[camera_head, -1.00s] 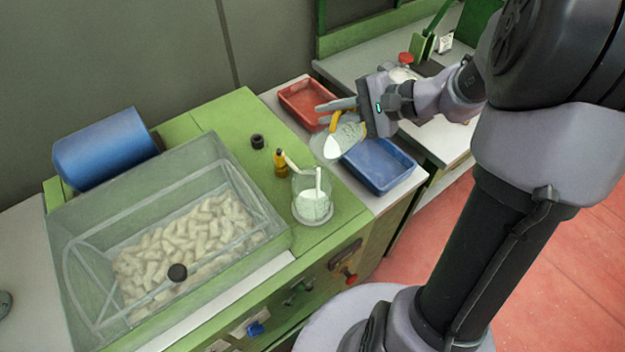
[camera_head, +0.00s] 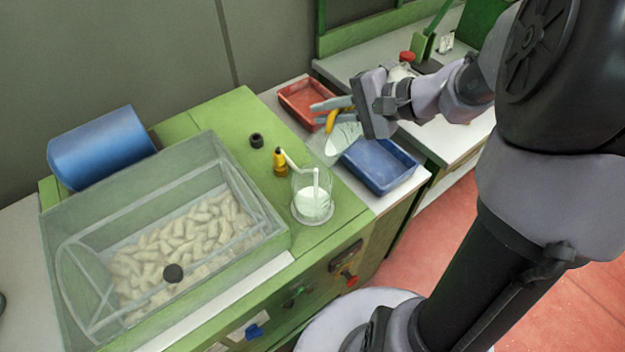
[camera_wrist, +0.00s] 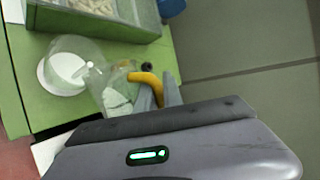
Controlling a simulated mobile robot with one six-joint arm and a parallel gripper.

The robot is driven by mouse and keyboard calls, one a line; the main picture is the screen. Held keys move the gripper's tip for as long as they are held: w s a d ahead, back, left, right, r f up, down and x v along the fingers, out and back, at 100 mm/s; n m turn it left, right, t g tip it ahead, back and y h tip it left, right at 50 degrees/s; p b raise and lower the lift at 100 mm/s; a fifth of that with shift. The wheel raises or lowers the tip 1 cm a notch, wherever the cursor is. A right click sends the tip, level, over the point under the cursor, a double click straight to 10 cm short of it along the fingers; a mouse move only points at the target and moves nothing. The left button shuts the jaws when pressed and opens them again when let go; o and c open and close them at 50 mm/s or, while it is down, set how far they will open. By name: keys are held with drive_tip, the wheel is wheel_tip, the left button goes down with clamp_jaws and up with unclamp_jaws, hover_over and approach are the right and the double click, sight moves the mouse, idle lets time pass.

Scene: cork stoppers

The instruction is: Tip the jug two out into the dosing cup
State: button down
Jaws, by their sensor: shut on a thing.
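My gripper (camera_head: 331,109) is shut on the yellow handle of a clear jug (camera_head: 345,138). The jug holds something white and hangs over the gap between the green bench and the blue tray. It looks tilted, and my gripper partly hides it. In the wrist view the jug (camera_wrist: 113,98) and its yellow handle show just beyond my fingers (camera_wrist: 160,96). A clear cup (camera_head: 312,197), seemingly the dosing cup, stands upright on the green bench with white material in its lower part. The cup (camera_wrist: 66,68) is apart from the jug in the wrist view.
A blue tray (camera_head: 400,187) and a red tray (camera_head: 283,92) flank the jug. A clear bin (camera_head: 75,205) of corks fills the left.

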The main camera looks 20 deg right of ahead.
drive_tip(key=shift+s+a+r+b, duration=0.1)
drive_tip(key=shift+s+a+b, duration=0.1)
drive_tip(key=shift+a+b, duration=0.15)
drive_tip(key=shift+s+a, duration=0.1)
drive_tip(key=shift+s, duration=0.05)
drive_tip(key=shift+b, duration=0.35)
drive_tip(key=shift+s+a+r+n+t+h+b, duration=0.35)
drive_tip(key=shift+s+a+n+t+h+b, duration=0.25)
drive_tip(key=shift+b, duration=0.8)
drive_tip(key=shift+a+r+b, duration=0.15)
drive_tip(key=shift+r+b, duration=0.05)
drive_tip(key=shift+b, duration=0.25)
